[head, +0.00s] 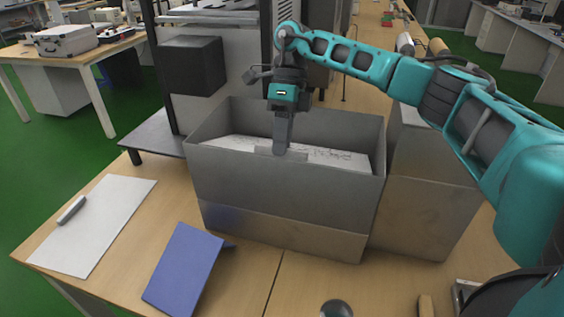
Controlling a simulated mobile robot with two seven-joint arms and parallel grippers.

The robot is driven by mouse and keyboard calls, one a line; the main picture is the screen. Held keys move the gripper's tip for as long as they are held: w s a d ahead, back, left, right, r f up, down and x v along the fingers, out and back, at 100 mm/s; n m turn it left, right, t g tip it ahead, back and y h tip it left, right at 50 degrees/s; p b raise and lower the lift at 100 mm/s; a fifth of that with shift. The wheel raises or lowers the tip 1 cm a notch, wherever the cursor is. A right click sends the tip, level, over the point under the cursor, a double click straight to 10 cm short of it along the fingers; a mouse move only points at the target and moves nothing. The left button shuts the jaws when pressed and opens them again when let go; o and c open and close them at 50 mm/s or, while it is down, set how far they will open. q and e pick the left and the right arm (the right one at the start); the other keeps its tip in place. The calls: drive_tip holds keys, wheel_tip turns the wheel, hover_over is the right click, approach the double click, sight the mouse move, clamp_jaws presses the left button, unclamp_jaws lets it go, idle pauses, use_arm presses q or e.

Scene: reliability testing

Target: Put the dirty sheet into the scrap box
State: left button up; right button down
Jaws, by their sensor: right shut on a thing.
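The scrap box is an open grey metal box (285,222) standing on the wooden table in the middle of the head view. A white sheet with dark marks (335,158), the dirty sheet, shows inside the box opening, below the rim; its lower part is hidden by the front wall. My right gripper (281,150) points down into the box from above and is shut on the sheet near its front edge, where a small grey strip shows at the fingertips. My left gripper is not in view.
A clean white sheet (98,226) with a grey cylinder (71,210) on it lies at the left. A blue folded piece (183,268) stands in front of it. A second metal box (425,190) stands right of the scrap box. A dark machine frame rises behind.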

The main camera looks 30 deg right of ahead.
drive_tip(key=shift+f, duration=2.95)
drive_tip(key=shift+f, duration=0.1)
drive_tip(key=c, duration=1.4)
unclamp_jaws()
drive_tip(key=v, duration=1.2)
